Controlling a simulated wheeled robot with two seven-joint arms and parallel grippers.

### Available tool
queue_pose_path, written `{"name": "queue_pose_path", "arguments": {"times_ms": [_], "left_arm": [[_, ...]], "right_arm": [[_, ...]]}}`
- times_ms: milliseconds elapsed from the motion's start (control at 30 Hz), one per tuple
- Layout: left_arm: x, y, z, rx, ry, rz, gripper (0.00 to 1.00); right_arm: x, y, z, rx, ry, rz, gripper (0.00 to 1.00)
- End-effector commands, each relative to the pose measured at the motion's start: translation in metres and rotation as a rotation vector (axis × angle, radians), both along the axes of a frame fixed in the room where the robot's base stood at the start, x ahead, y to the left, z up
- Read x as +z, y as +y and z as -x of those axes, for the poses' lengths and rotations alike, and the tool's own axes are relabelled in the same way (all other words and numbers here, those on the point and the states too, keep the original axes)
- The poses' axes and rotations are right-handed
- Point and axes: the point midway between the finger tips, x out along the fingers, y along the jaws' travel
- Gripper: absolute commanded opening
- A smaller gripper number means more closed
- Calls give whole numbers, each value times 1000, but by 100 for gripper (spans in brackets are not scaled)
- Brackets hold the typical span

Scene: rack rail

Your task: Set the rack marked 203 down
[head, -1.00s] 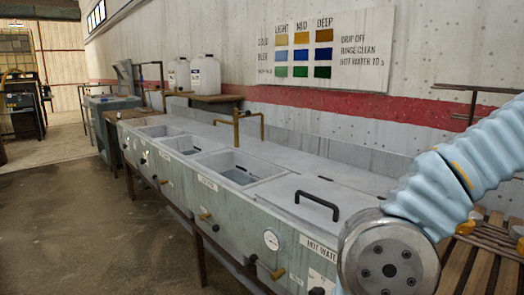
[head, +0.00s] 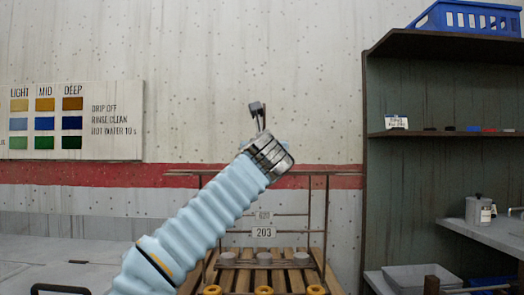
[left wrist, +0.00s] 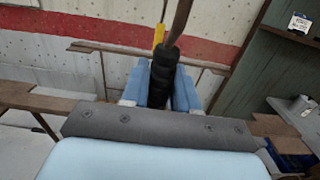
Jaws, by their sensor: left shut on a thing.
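The plate marked 203 (head: 264,232) shows at lower centre in the head view, on a dark thin-barred frame (head: 326,205) above wooden slats. My left gripper (head: 257,110) is raised in front of the wall above that frame, its arm covering part of the frame's left side. In the left wrist view the left gripper (left wrist: 160,90) is shut on a black ribbed grip (left wrist: 163,70). A brown rod (left wrist: 180,20) and a yellow piece (left wrist: 158,35) rise from the grip. I cannot tell whether this grip belongs to the rack marked 203. My right gripper is not in view.
Grey round pieces (head: 264,258) and yellow round ends (head: 264,291) line the slats (head: 285,280). A dark shelf unit (head: 400,200) with a blue crate (head: 468,17) on top stands right. A pale bench top (head: 60,255) lies left.

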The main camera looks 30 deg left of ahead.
Motion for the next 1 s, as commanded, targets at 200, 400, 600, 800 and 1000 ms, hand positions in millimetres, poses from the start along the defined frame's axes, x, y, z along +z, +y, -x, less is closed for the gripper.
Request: {"name": "queue_pose_path", "arguments": {"times_ms": [200, 400, 600, 800, 1000], "left_arm": [[-13, 0, 1, 0, -2, 1, 0], [-12, 0, 1, -1, -2, 1, 0], [-13, 0, 1, -1, -2, 1, 0], [-15, 0, 1, -1, -2, 1, 0], [-18, 0, 1, -1, -2, 1, 0]], "right_arm": [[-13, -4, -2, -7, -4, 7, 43], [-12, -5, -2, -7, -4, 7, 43], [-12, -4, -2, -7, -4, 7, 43], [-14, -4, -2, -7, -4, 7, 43], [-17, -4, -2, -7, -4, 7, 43]]}}
